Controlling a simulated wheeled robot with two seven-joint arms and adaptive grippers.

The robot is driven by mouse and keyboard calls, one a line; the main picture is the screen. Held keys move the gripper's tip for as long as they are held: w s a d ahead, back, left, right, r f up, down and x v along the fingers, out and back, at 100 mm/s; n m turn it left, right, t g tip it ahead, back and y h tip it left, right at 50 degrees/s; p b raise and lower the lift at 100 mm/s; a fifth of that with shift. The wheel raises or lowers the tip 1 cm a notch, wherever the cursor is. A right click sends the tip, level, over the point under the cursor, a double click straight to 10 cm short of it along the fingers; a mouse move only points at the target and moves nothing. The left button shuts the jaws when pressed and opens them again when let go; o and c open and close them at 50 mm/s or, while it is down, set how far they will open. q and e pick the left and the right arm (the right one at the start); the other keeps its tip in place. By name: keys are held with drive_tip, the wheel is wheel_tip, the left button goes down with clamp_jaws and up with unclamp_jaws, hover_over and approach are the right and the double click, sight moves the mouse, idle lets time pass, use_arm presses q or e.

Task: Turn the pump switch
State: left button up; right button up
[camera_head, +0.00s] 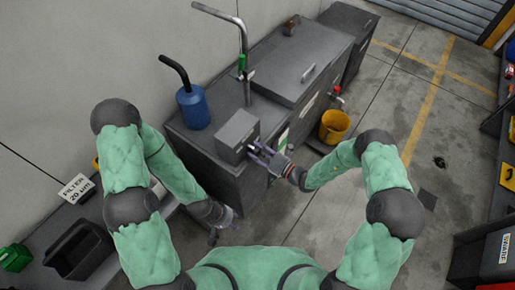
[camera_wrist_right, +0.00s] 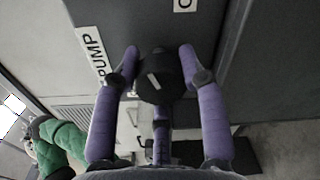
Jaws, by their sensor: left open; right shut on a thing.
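The pump switch is a round black knob (camera_wrist_right: 158,80) with a white pointer mark, on the face of a dark box with a white PUMP label (camera_wrist_right: 91,50) in the right wrist view. In the head view this grey box (camera_head: 235,133) stands on the near end of the dark cabinet. My right gripper (camera_head: 259,154) is at the box's right face, its purple fingers on either side of the knob and shut on it. The pointer is slightly tilted from the finger direction. In the head view the knob is mostly hidden by the fingers. My left gripper (camera_head: 224,220) is open and empty, low beside the cabinet's near end.
On the cabinet (camera_head: 270,75) stand a blue canister (camera_head: 194,108) with a black hose and a bent metal pipe (camera_head: 243,50). A yellow bucket (camera_head: 334,126) is right of the cabinet. A black bin (camera_head: 78,250) is at lower left. The floor at right is mostly clear.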

drive_tip(key=shift+w+d+r+m+p, duration=0.15)
drive_tip(key=shift+m+p, duration=0.25)
drive_tip(key=shift+m, duration=0.55)
drive_tip(key=shift+w+r+m+p, duration=0.1)
drive_tip(key=shift+m+p, duration=0.25)
drive_tip(key=shift+m, duration=0.6)
drive_tip(key=o, duration=1.2)
drive_tip(key=shift+f, duration=0.1)
drive_tip(key=shift+c, duration=0.2)
drive_tip(key=shift+f, duration=0.1)
drive_tip(key=shift+s, duration=0.1)
drive_tip(key=v, duration=1.2)
